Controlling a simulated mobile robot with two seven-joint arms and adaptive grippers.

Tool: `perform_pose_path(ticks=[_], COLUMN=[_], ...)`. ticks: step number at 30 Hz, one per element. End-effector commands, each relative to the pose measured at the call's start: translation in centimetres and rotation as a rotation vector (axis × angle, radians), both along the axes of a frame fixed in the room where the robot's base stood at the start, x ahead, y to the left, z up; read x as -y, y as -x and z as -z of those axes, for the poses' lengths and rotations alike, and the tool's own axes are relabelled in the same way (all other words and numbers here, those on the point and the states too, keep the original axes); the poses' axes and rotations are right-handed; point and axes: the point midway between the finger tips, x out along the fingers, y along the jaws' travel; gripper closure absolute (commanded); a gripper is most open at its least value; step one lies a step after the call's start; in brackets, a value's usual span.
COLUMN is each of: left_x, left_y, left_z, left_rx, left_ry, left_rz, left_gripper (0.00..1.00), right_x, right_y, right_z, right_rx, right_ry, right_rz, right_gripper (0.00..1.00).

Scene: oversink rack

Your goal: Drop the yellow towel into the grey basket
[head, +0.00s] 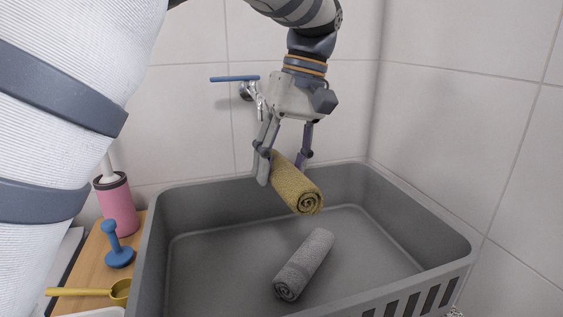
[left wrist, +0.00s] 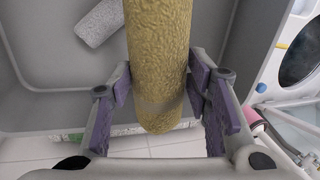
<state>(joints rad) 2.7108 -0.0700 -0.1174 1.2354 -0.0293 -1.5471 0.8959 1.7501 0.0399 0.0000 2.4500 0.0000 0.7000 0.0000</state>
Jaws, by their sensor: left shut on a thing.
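A rolled yellow towel (head: 297,188) is held by my left gripper (head: 284,160) over the far part of the grey basket (head: 160,240). The towel tilts down toward the front right, and its spiral end shows. In the left wrist view the yellow towel (left wrist: 158,60) lies between the purple-padded fingers of my left gripper (left wrist: 163,105). The basket's floor and wall (left wrist: 50,75) show below it. My right gripper is not in view.
A rolled grey towel (head: 304,264) lies on the basket floor. A pink container (head: 118,208), a blue stamp-like object (head: 118,250) and a yellow scoop (head: 85,292) stand left of the basket. A tap with a blue handle (head: 235,78) is on the tiled wall behind.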

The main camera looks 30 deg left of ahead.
Motion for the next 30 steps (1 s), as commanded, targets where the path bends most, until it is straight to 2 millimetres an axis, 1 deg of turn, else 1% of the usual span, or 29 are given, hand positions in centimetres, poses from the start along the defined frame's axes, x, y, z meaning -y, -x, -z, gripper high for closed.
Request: perform_pose_path(ticks=[6, 10, 15, 21, 22, 23, 24, 25, 30], left_x=[0.0, 0.0, 0.0, 0.0, 0.0, 0.0, 0.0, 0.0, 0.0], left_y=[0.1, 0.1, 0.0, 0.0, 0.0, 0.0, 0.0, 0.0, 0.0], left_z=[3.2, 4.8, 5.6, 5.6, 5.6, 5.6, 5.6, 5.6, 5.6], left_rx=[-0.006, -0.002, -0.002, -0.001, -0.001, -0.001, -0.001, -0.001, -0.001], left_ry=[0.001, 0.002, 0.001, 0.000, 0.001, 0.000, 0.000, 0.000, 0.000], left_rz=[0.000, -0.001, 0.000, 0.000, 0.000, 0.000, 0.000, 0.000, 0.000], left_gripper=[0.83, 0.83, 0.83, 0.83, 0.51, 0.45, 0.35, 0.32, 0.32], right_x=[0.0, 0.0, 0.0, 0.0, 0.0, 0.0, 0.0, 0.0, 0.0], right_y=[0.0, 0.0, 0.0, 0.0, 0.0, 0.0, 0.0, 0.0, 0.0], right_z=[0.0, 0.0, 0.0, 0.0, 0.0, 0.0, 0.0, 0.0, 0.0], right_rx=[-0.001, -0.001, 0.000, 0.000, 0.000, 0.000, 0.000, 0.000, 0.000], right_ry=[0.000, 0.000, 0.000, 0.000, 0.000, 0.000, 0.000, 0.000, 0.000], right_rz=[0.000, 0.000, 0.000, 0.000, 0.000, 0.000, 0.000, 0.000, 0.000], right_gripper=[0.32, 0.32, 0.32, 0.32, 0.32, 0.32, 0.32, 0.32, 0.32])
